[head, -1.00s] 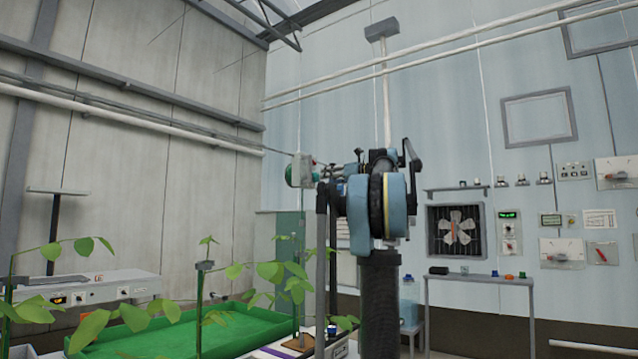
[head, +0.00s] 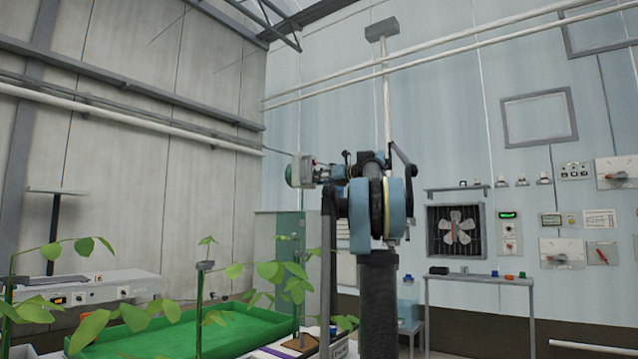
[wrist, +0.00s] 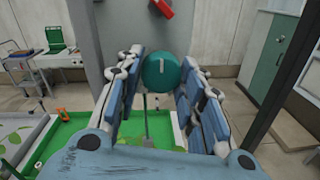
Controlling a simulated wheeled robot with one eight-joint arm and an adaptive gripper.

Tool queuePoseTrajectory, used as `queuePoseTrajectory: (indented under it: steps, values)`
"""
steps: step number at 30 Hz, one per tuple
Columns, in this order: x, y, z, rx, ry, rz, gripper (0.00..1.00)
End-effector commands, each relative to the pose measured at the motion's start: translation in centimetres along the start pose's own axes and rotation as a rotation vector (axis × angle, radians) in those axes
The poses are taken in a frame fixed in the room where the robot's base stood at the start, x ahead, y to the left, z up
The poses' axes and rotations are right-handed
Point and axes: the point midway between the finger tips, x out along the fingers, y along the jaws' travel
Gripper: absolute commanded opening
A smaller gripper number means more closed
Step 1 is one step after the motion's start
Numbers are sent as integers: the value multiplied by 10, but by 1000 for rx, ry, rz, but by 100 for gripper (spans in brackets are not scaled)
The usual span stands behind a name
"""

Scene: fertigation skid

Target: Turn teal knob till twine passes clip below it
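The teal knob (wrist: 160,72) is in the wrist view, round, with a pale mark on its face pointing nearly straight up. My gripper (wrist: 162,68) has its two blue-and-white fingers on either side of the knob. They look open, with narrow gaps beside the knob; I cannot tell whether either fingertip touches it. A thin upright line shows below the knob, but I cannot tell whether it is the twine. I cannot make out the clip.
A red object (wrist: 162,8) is on the grey panel (wrist: 115,25) above the knob. A green tray (head: 170,334) with leafy plants (head: 285,275) lies low on the left. A bench (head: 480,281) stands by the right wall. A dark post (wrist: 285,75) rises at right in the wrist view.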

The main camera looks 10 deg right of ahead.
Motion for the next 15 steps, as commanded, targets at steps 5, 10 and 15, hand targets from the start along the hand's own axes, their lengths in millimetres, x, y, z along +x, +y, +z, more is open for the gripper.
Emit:
queuePoseTrajectory:
  steps: [5,10,15]
  values:
    - [0,0,0,-5,0,-1,11]
    - [0,0,0,-42,-3,0,11]
    - [0,-1,0,-132,-9,1,11]
